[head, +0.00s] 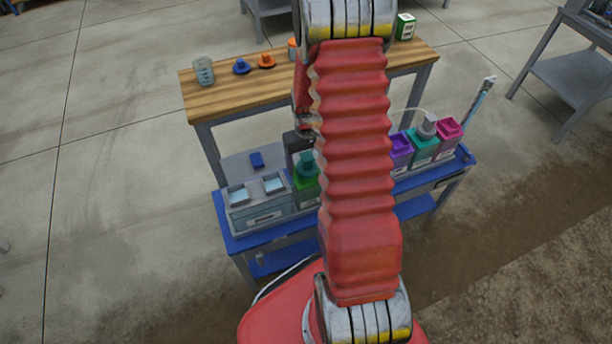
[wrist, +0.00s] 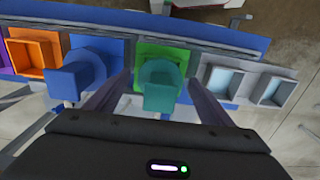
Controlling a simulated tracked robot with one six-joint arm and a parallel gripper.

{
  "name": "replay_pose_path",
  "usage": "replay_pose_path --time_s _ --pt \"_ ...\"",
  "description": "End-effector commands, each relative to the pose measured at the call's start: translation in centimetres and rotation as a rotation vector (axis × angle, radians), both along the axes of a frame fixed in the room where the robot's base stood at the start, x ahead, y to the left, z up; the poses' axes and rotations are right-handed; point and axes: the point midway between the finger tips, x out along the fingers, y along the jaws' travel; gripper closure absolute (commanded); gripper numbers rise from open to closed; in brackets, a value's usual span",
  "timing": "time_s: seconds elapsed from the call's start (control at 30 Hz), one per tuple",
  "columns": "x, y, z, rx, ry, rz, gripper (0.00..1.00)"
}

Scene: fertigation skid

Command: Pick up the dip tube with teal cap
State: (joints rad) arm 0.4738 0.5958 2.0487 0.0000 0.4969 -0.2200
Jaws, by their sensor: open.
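The teal cap (wrist: 160,88) of the dip tube sits on top of a green container (wrist: 178,57), near the middle of the wrist view. The head view also shows the teal cap (head: 306,160) and the green container (head: 307,190), partly behind my arm. The tube below the cap is hidden. My gripper (wrist: 158,80) is open, with one finger on each side of the cap in the picture. Gaps show between cap and fingers; I cannot tell their height difference. In the head view my gripper (head: 294,146) is dark and mostly hidden.
Left of the cap stand a blue-capped container (wrist: 80,75) and an open orange container (wrist: 34,55). A grey tray with two wells (head: 256,203) is beside the green container. A wooden table (head: 225,90) holds small items. Purple (head: 401,150) and magenta (head: 449,131) containers stand right of my arm.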

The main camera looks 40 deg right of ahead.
Motion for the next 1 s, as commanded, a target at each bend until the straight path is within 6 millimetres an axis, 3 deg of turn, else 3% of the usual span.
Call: replay_pose_path --time_s 0.23,1.0 --pt "0.0 -0.01 0.02 0.0 0.0 0.0 0.25" --pt "-0.01 -0.02 0.02 0.0 0.0 0.0 0.79"
